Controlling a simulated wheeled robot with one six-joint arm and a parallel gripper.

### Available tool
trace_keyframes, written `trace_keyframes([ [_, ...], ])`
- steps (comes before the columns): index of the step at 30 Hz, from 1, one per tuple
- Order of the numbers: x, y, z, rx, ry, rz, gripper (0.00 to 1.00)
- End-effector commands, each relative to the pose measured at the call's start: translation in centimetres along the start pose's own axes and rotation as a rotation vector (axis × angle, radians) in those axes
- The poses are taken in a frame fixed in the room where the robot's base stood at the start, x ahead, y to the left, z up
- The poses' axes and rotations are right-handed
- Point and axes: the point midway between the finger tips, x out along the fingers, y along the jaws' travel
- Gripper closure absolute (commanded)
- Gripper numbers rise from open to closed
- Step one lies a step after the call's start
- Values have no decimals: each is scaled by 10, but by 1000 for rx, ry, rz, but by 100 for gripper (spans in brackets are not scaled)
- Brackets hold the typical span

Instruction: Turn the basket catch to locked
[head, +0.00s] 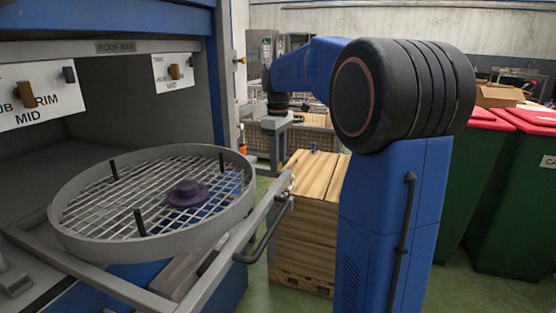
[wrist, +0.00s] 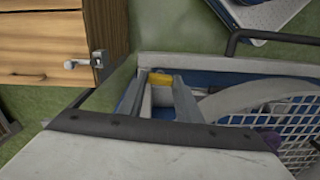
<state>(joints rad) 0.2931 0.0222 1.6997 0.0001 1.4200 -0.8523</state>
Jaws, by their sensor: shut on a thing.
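The round grey basket (head: 150,250) with a white mesh floor sits on a grey rail frame (head: 225,262). A purple hub (head: 187,194) is at its middle and several black pegs stand around it. In the wrist view the basket's mesh (wrist: 297,125) shows at the right. My gripper (wrist: 160,82) reaches beyond the basket's rim, its two grey fingers closed on a small yellow piece (wrist: 158,78) that looks like the basket catch. The fingers hide part of it. I cannot tell which way the catch is turned. In the head view the fingertips and catch are not clearly visible.
A wooden crate (head: 312,215) stands just beyond the frame's right corner. A dark bar handle (head: 262,236) sticks out from the frame. The cabinet at left carries knobs (head: 25,93) on white signs. Green bins (head: 512,200) with red lids stand at right.

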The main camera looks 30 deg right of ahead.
Motion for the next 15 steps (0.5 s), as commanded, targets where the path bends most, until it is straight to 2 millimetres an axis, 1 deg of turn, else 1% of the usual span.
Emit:
trace_keyframes([
  [5,0,0,0,130,0,1,91],
  [15,0,0,0,451,1,1,91],
])
